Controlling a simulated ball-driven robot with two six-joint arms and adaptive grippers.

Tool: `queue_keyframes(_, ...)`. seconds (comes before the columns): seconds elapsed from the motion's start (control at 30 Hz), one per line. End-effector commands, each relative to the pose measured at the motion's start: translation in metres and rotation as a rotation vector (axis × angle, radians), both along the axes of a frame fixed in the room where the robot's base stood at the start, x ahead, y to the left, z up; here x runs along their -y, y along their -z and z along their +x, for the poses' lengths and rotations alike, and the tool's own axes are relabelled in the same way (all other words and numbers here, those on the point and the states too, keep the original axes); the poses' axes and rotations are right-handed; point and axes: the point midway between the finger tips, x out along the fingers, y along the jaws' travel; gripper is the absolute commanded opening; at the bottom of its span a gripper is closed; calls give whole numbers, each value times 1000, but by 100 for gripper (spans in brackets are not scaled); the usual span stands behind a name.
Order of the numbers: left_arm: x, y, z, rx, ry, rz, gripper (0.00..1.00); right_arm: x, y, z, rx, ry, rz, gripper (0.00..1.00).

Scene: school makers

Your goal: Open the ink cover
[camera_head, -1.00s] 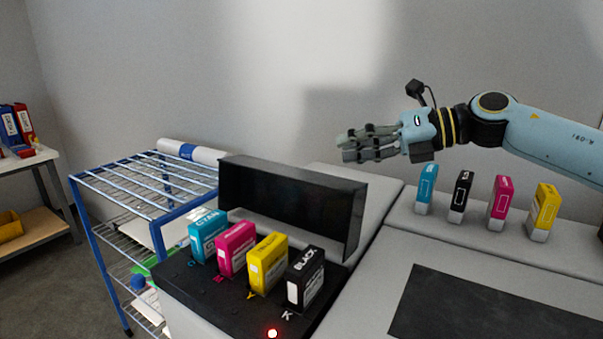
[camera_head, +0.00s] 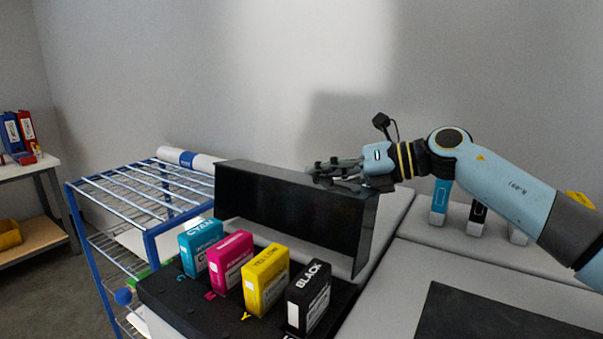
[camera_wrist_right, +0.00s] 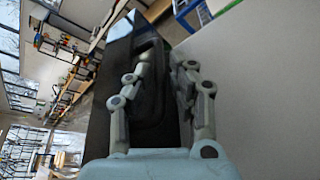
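The ink cover (camera_head: 295,207) is a long black panel, standing raised behind the row of ink cartridges, so their bay is uncovered. My right gripper (camera_head: 335,170) is at the top edge of the cover, toward its right end. In the right wrist view the two fingers (camera_wrist_right: 160,80) are apart, with the black cover (camera_wrist_right: 112,70) beside and behind them. I cannot tell whether a finger touches it. Cyan (camera_head: 201,246), magenta (camera_head: 231,261), yellow (camera_head: 266,280) and black (camera_head: 308,298) cartridges stand upright in the bay. My left gripper is not in view.
A blue-framed wire rack (camera_head: 130,200) stands left of the printer, with a paper roll (camera_head: 190,160) behind. Spare cartridges, including a cyan one (camera_head: 440,202), stand on the ledge at right, partly behind my arm. A dark panel (camera_head: 480,315) lies at front right.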

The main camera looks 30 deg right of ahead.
Motion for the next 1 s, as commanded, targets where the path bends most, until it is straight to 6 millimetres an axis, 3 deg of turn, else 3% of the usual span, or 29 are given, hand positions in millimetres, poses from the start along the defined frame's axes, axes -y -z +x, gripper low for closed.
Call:
queue_keyframes(0.23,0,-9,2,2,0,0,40,-24,8,23,-1,-1,3,21)
queue_keyframes(0.6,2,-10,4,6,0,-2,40,-28,12,27,-1,-1,0,21)
queue_keyframes(0.77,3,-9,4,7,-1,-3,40,-28,12,27,-1,-1,0,1)
queue_keyframes(1.0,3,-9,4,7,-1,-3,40,-28,12,27,-1,-1,0,0)
